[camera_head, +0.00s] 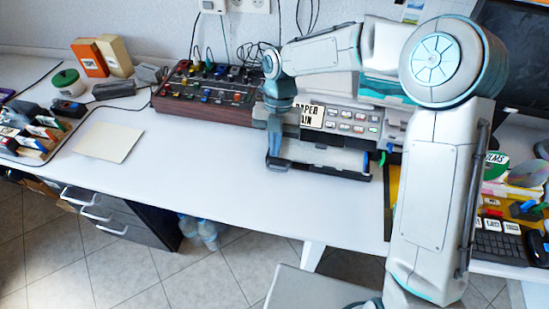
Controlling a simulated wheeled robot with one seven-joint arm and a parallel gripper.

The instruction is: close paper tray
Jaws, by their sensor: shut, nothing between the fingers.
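The printer (372,121) stands at the back of the white desk, partly hidden behind my arm. My gripper (277,165) points down at the left front corner of the tray. It is shut and holds nothing. I cannot tell whether it touches the tray.
A mixer-like box with coloured knobs (207,92) stands left of the printer. A beige sheet (108,141) lies on the desk (200,160), which is clear in front of the tray. A keyboard (497,246) and a yellow tray (392,190) are at the right.

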